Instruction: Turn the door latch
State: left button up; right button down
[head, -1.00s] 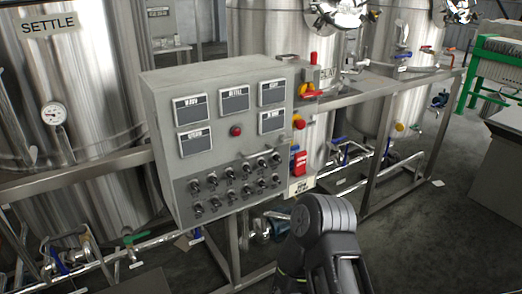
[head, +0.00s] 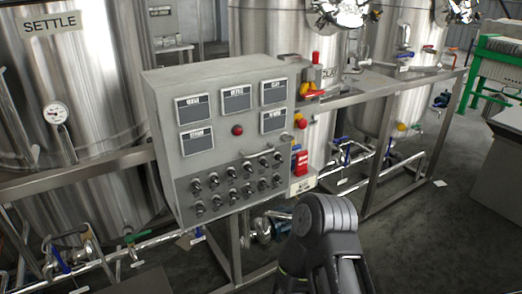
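A grey control cabinet (head: 165,120) stands in the middle, its front door facing me and closed as far as I can see. A small light piece, possibly the door latch (head: 286,137), sits near the door's right edge; it is too small to tell its exact position. Dark links of my own arm rise at the bottom centre-right, below and right of the cabinet. Neither gripper shows, so I cannot see whether either touches the latch.
The door carries several black knobs (head: 230,188), a red button (head: 237,131) and small displays. A red switch (head: 300,163) and a yellow-red button (head: 301,121) sit on its right side. Steel rails and pipes surround it. Open floor (head: 405,235) lies to the right.

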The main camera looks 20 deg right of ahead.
aim_at(285, 138)
jog(key=l+u, duration=0.1)
jog(key=l, duration=0.5)
jog(key=i+l+u, duration=0.15)
jog(key=l, duration=0.45)
jog(key=l+u, duration=0.1)
jog(key=l, duration=0.45)
jog(key=k+l+u, duration=0.1)
jog(key=l, duration=0.5)
jog(key=l+u, duration=0.15)
jog(key=l, duration=0.45)
jog(key=k+l+u, duration=0.1)
jog(key=l, duration=0.45)
jog(key=k+l+u, duration=0.1)
jog(key=l, duration=0.5)
jog(key=k+l+u, duration=0.1)
jog(key=l, duration=0.45)
